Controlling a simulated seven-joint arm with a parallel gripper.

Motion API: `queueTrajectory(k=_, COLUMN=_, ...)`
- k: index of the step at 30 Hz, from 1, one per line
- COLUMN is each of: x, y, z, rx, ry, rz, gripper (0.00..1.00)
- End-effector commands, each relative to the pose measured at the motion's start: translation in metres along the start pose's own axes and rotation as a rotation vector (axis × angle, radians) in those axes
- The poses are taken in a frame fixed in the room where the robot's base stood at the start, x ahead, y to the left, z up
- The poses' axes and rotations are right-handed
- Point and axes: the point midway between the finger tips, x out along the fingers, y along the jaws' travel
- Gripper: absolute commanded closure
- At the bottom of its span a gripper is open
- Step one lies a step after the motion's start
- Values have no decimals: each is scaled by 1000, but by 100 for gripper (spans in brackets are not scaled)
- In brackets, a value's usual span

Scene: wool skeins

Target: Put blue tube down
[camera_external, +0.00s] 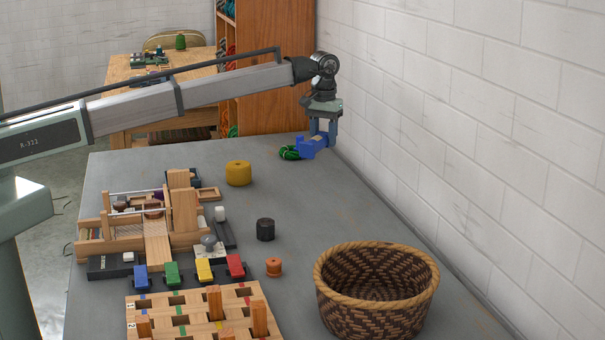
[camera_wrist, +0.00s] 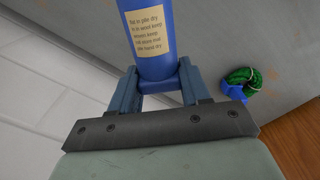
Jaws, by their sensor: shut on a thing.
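The blue tube (camera_wrist: 152,12) carries a cream printed label and is held between my gripper's fingers (camera_wrist: 158,78) in the wrist view. In the external view my gripper (camera_external: 322,135) points down at the far right of the grey table, by the white wall, with the tube (camera_external: 320,144) between its fingers. I cannot tell whether the tube touches the table. A green skein (camera_external: 289,153) lies just left of it; the wrist view shows this skein (camera_wrist: 239,76) with a second blue piece (camera_wrist: 232,92) against it. The tube's far end is out of the wrist view.
The grey table (camera_external: 330,210) has free room in its middle right. A yellow wool roll (camera_external: 238,173), a black roll (camera_external: 265,229) and a small orange spool (camera_external: 273,267) stand left. A woven basket (camera_external: 375,312) stands at the front right. A wooden device (camera_external: 185,212) fills the left.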

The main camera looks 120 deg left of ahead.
Motion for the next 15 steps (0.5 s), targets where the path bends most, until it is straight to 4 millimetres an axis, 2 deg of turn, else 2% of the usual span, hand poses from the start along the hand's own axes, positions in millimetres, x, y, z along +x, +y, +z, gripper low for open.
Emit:
queueTrajectory(k=4, x=-3, y=17, z=14, rx=22, ry=0, rz=0, gripper=87)
queueTrajectory(k=7, x=-3, y=40, z=34, rx=53, ry=0, rz=0, gripper=87)
queueTrajectory(k=15, x=-3, y=123, z=113, rx=169, ry=0, rz=0, gripper=87)
